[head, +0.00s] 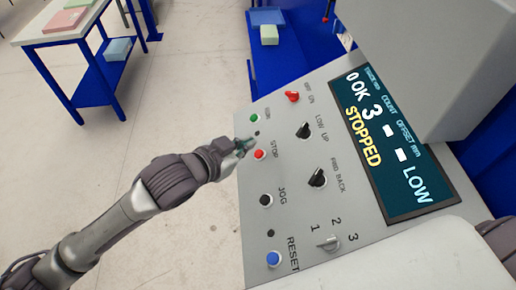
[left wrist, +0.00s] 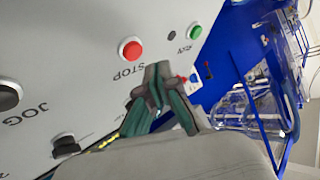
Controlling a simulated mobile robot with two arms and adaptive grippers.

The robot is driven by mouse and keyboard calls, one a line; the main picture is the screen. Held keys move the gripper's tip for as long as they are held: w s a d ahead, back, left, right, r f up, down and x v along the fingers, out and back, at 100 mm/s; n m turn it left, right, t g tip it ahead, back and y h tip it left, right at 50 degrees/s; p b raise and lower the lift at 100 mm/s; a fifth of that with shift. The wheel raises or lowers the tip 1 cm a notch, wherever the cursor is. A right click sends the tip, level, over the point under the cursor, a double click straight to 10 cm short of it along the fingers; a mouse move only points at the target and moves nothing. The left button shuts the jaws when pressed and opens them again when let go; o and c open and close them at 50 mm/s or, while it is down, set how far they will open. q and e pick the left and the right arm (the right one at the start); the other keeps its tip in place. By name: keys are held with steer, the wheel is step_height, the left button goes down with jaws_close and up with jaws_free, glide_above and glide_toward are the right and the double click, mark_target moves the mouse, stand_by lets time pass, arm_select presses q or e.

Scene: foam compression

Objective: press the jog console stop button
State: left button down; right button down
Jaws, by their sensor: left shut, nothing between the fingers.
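The jog console (head: 300,240) is a grey panel with labelled buttons and knobs. Its red stop button (head: 259,154) sits near the panel's left edge, with the STOP label beside it. The button also shows in the left wrist view (left wrist: 131,49), uncovered, with a white collar. My left gripper (head: 243,146) is shut and empty, close to the stop button on its upper left in the head view. In the left wrist view its closed fingertips (left wrist: 158,72) appear beside the button; I cannot tell whether they touch the panel. My right gripper is not in view.
A green button (head: 255,118), black jog button (head: 266,200), blue reset button (head: 274,259), red knob (head: 292,96) and black knobs (head: 317,178) are nearby. The display (head: 390,140) reads STOPPED. A table (head: 55,36) with foam blocks stands at upper left; open floor lies between.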

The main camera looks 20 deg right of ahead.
arm_select(q)
steer(key=a+r+p, duration=0.2)
steer(key=r+p, duration=0.1)
steer(key=shift+w+r, duration=0.15)
